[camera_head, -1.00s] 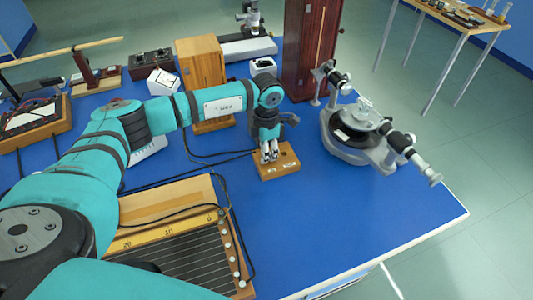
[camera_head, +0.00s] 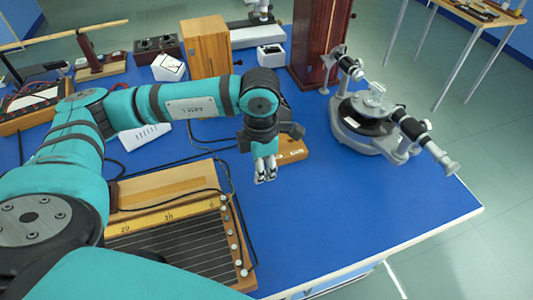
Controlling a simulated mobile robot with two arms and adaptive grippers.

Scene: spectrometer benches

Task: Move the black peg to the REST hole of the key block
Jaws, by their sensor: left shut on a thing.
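The key block (camera_head: 293,151) is a small light wooden block on the blue bench, in the middle of the view. My left arm and gripper hide its left part and its holes. My left gripper (camera_head: 265,175) points down just in front and to the left of the block as I see it. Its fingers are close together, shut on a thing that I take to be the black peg. The peg itself is hidden or too small to make out. My right gripper is not in view.
A slatted wooden box with a yellow scale (camera_head: 180,216) lies at the near left, with black cables around it. The spectrometer (camera_head: 370,122) stands to the right. A wooden cabinet (camera_head: 207,50) stands behind my arm. The bench's front right is clear.

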